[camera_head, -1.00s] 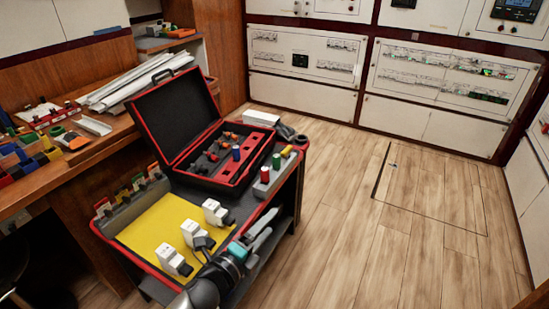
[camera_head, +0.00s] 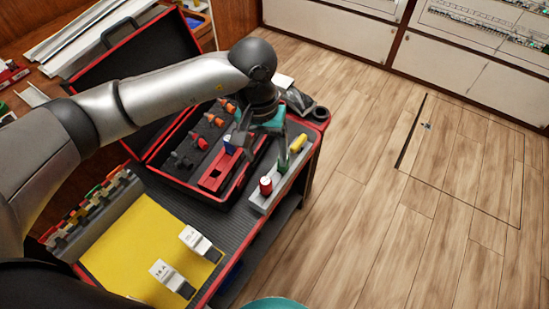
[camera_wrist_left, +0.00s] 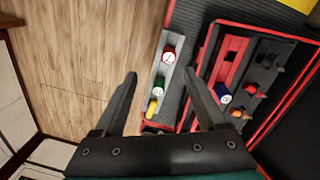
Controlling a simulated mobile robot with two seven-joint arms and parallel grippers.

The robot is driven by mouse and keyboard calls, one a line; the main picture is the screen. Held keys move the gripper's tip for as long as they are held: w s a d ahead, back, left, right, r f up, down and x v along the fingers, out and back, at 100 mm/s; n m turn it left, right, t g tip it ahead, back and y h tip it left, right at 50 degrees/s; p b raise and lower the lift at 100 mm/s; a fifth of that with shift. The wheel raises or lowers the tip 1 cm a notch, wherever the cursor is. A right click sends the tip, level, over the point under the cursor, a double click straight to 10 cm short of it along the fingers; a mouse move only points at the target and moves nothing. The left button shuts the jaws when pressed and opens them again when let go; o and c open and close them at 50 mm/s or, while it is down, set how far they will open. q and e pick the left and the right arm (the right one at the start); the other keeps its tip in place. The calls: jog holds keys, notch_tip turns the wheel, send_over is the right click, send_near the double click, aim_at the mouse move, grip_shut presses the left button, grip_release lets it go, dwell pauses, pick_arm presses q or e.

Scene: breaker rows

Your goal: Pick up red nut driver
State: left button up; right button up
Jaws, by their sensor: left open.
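The red nut driver (camera_head: 266,186) stands upright at the near end of a grey holder strip (camera_head: 258,203) on the cart's right side. In the left wrist view the red nut driver (camera_wrist_left: 168,55) shows its round top, slightly beyond the fingertips and between their lines. My left gripper (camera_head: 262,150) is open and empty, pointing down above the holder and the toolbox edge. In the left wrist view its two fingers (camera_wrist_left: 160,75) are spread wide. My right gripper is not in view.
A green driver (camera_wrist_left: 158,86) and a yellow one (camera_head: 298,143) share the holder. The open toolbox (camera_head: 222,200) holds a blue-topped driver (camera_wrist_left: 223,97) and several orange-handled tools. Open floor lies right.

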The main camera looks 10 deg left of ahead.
aim_at(265, 181)
pick_arm(q)
jog(key=shift+m+y, duration=0.3)
jog(key=shift+y, duration=0.1)
jog(key=f+b, duration=0.1)
jog(key=f, duration=0.2)
jog(key=a+f, duration=0.1)
jog(key=f, duration=0.1)
jog(key=w+f+b, duration=0.1)
jog(key=f, duration=0.2)
jog(key=shift+a+f+b, duration=0.2)
jog(key=shift+f+b, duration=0.1)
jog(key=shift+d+f+b, duration=0.15)
jog(key=shift+f+b, duration=0.3)
jog(key=shift+f, duration=0.75)
jog(key=shift+d+f+b, duration=0.15)
jog(key=shift+f+b, duration=0.3)
jog(key=shift+f, duration=1.45)
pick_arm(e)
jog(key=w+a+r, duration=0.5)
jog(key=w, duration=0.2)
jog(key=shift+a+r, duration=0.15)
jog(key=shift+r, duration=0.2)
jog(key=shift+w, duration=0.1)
pick_arm(q)
jog(key=shift+w, duration=0.1)
grip_shut()
